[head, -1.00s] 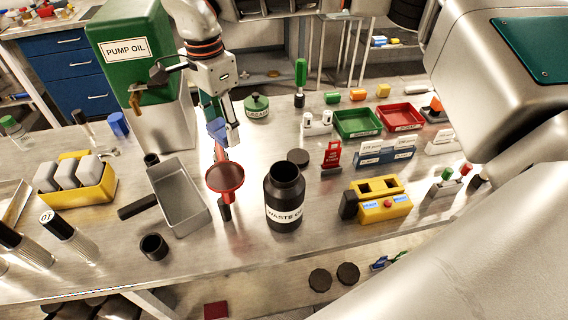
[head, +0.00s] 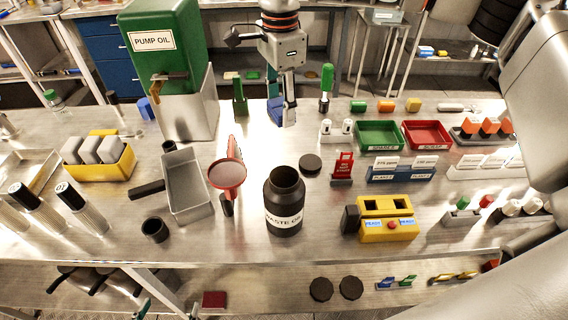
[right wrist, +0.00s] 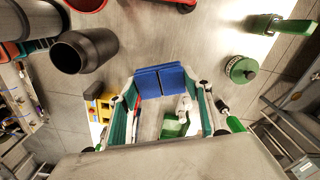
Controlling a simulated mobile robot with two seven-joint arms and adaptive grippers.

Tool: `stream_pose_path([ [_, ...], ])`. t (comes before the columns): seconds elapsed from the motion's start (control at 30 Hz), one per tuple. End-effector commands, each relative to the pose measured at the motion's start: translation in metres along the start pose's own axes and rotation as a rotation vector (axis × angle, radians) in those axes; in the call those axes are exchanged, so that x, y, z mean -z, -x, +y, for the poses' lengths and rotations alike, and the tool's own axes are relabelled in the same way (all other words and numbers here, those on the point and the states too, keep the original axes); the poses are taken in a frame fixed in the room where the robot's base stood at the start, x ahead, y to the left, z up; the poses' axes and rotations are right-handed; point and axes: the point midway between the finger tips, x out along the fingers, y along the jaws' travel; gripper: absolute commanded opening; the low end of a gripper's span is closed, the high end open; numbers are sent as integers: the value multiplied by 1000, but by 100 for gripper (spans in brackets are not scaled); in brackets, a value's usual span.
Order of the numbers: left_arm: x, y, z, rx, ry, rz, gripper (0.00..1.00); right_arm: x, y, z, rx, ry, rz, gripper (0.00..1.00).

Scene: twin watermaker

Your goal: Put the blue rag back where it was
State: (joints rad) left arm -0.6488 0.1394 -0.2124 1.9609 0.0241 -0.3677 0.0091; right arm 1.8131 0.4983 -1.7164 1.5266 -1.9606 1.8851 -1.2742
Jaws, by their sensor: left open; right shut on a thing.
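The blue rag (right wrist: 160,80) is between the fingers of my right gripper (right wrist: 165,105) in the right wrist view. In the head view my right gripper (head: 283,112) points down over the back middle of the bench. The rag (head: 274,110) shows there as a blue patch at its fingertips, partly hidden by a finger. I cannot tell whether the rag touches the bench. My left gripper (head: 168,311) shows only its fingertips at the bottom edge of the head view, apart and empty, in front of the bench.
The red funnel (head: 227,174), waste oil bottle (head: 284,212) and grey tray (head: 187,185) stand in front of my right gripper. The pump oil container (head: 165,60) is to its left. Green (head: 380,134) and red (head: 427,134) trays are to its right.

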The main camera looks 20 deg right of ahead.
Motion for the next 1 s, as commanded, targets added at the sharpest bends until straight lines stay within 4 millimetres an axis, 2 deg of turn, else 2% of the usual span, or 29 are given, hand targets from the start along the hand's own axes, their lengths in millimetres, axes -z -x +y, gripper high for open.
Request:
stream_pose_path([
  [0.03, 0, 0, 0, 0, -1, -1, 79, 0, -14, 2, -6, 2, -1, 24],
  [0.2, 1, 1, -1, 0, -2, -1, 79, 0, -56, 1, -5, 1, -1, 24],
  [0.4, 4, 3, -1, 0, -2, 0, 79, 0, -103, 1, -4, 1, -1, 24],
  [0.5, 5, 3, -1, 0, -2, 0, 79, 0, -120, 1, -3, 1, -1, 24],
  [0.83, 7, 4, -2, 1, -1, 2, 79, 0, -146, 1, -3, 1, -1, 24],
  [1.0, 10, 6, -2, 1, -1, 3, 79, -1, -171, 1, -4, 0, -1, 24],
])
